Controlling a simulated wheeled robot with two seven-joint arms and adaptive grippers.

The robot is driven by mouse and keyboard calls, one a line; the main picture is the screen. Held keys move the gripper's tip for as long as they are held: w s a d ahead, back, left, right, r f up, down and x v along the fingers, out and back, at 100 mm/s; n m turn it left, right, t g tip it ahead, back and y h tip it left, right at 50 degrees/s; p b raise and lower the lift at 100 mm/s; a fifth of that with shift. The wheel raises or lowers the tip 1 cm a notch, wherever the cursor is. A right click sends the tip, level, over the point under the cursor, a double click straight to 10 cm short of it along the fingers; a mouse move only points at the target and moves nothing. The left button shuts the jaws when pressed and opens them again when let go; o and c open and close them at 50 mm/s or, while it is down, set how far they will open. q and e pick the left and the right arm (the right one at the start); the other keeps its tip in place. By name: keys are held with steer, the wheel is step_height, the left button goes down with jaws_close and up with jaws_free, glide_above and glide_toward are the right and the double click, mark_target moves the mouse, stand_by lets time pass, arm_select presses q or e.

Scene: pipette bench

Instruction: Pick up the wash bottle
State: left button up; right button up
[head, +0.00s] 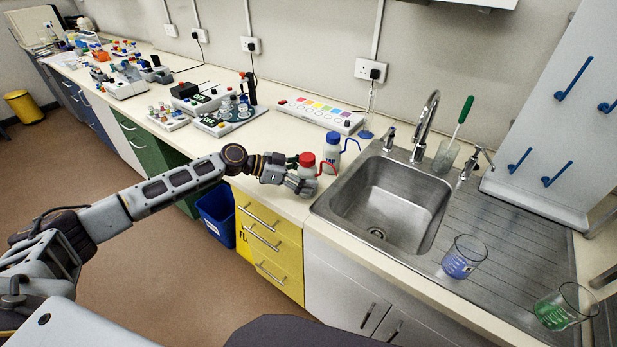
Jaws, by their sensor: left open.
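A wash bottle with a red cap and red spout (307,160) stands upright on the worktop by the left edge of the sink. A second wash bottle with a blue cap and blue spout (332,150) stands just behind it to the right. My left gripper (302,175) reaches in from the left with its open fingers at the red-capped bottle. The fingers hide much of its body, and I cannot tell whether they touch it. My right gripper is not in view.
The steel sink (428,205) lies to the right, with a tall tap (430,115). A beaker of blue liquid (463,258) and a beaker of green liquid (562,308) stand on the drainer. Instruments (230,115) crowd the bench at left. A colour-striped strip box (320,115) lies behind the bottles.

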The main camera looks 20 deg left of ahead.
arm_select(q)
steer(key=shift+w+d+f, duration=0.1)
steer(key=shift+w+d, duration=0.05)
steer(key=shift+d, duration=0.1)
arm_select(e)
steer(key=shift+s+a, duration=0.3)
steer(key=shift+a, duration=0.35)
arm_select(q)
steer(key=c, duration=0.6)
steer(key=shift+c, duration=0.8)
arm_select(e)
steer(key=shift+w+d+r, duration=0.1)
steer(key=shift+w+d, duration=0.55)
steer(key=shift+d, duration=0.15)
